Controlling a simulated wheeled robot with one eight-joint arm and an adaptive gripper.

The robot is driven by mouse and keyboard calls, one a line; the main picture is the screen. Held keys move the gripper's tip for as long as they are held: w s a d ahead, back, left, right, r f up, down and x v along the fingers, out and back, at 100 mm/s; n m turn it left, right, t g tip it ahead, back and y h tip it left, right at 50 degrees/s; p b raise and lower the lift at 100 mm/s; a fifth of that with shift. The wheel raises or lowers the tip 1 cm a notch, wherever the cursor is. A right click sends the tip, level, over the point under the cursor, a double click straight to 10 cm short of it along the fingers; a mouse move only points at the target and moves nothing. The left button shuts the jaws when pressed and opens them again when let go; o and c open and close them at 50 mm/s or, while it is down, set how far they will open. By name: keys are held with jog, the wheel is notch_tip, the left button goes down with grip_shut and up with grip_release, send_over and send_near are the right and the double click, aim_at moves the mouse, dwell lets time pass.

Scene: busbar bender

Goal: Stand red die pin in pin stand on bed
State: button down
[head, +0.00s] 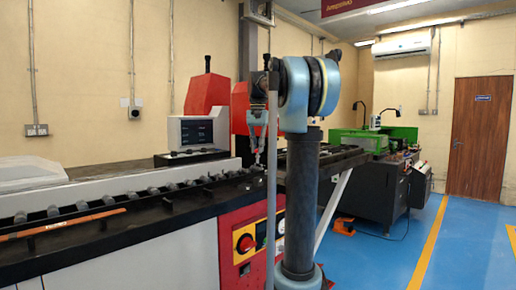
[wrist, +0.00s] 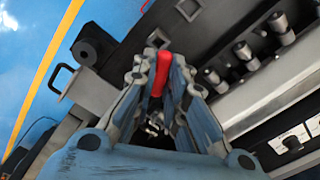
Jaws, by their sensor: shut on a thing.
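The red die pin (wrist: 161,74) is between the fingers of my gripper (wrist: 164,66) in the wrist view. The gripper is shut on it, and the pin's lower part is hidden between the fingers. A small square pale fitting with a dark opening (wrist: 188,9) lies on the bed beyond the fingertips in the wrist view. I cannot tell for certain whether it is the pin stand.
Several grey cylinders (wrist: 242,50) stand in a row along the bed, right of the fingers. A red machine head (head: 207,94) and a control screen (head: 197,132) stand behind the bed. An orange bar (head: 66,223) lies at its left.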

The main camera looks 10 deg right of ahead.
aim_at(258, 156)
jog(key=shift+d+f, duration=0.1)
jog(key=shift+f, duration=2.45)
jog(key=shift+s+f, duration=0.1)
jog(key=shift+f, duration=1.85)
jog(key=c, duration=1.5)
grip_release()
jog(key=shift+c, duration=0.2)
notch_tip(258, 156, up, 12)
jog(key=shift+f, duration=0.1)
jog(key=s+f+n+t, duration=0.1)
jog(key=s+f+n, duration=0.1)
jog(key=s+f, duration=1.5)
jog(key=s+f+n+t, duration=0.1)
jog(key=s+f+n, duration=0.2)
jog(key=s+f, duration=1.4)
notch_tip(258, 156, down, 6)
jog(key=shift+s+a+r, duration=0.1)
jog(key=shift+s+a, duration=0.15)
jog(key=shift+s, duration=0.1)
